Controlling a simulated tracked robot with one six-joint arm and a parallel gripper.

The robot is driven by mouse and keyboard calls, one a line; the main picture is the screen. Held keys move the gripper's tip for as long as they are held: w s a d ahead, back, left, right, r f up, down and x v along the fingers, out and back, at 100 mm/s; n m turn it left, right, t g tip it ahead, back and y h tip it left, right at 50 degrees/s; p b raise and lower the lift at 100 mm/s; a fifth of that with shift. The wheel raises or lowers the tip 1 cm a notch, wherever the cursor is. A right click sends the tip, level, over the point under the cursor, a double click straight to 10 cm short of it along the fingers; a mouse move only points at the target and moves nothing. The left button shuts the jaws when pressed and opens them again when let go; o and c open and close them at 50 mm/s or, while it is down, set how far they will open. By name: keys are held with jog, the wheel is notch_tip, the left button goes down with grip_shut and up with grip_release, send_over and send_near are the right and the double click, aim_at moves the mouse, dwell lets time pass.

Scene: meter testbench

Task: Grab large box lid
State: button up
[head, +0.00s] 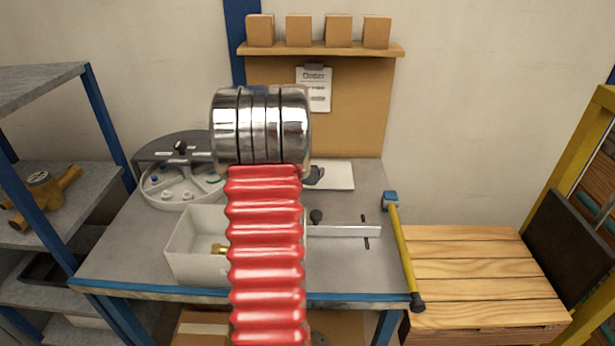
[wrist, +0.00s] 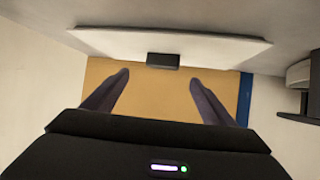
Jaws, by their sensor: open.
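The large box lid (wrist: 215,47) is a flat white panel across the top of the wrist view, with a black block-like handle (wrist: 163,60) at its edge. In the head view the white lid (head: 338,176) lies on the bench, partly hidden behind my arm. My gripper (wrist: 158,82) is open, its two dark fingers apart with nothing between them. The handle appears ahead of the fingertips, between their lines, and not held. In the head view my arm hides most of the gripper. A white open box (head: 190,262) stands at the bench front, partly covered by my arm.
A grey round housing (head: 170,190) sits at the bench's left. A pale bar with a black knob (head: 345,231) lies right of the box. A yellow, black-ended tool (head: 402,250) leans at the bench's right edge, beside a wooden pallet (head: 480,265). A shelf (head: 330,49) with small boxes is behind.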

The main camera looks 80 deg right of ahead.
jog(key=shift+x, duration=1)
jog(key=shift+w+d, duration=0.1)
jog(key=shift+x, duration=2.5)
jog(key=shift+w, duration=0.1)
jog(key=shift+c, duration=0.6)
jog(key=c, duration=1.1)
jog(key=shift+a+r, duration=0.2)
jog(key=shift+r, duration=0.15)
notch_tip(320, 180, up, 11)
jog(key=s+a, duration=0.2)
jog(key=a, duration=0.7)
jog(key=s+a, duration=0.2)
jog(key=a, duration=0.8)
jog(key=shift+s+f, duration=0.15)
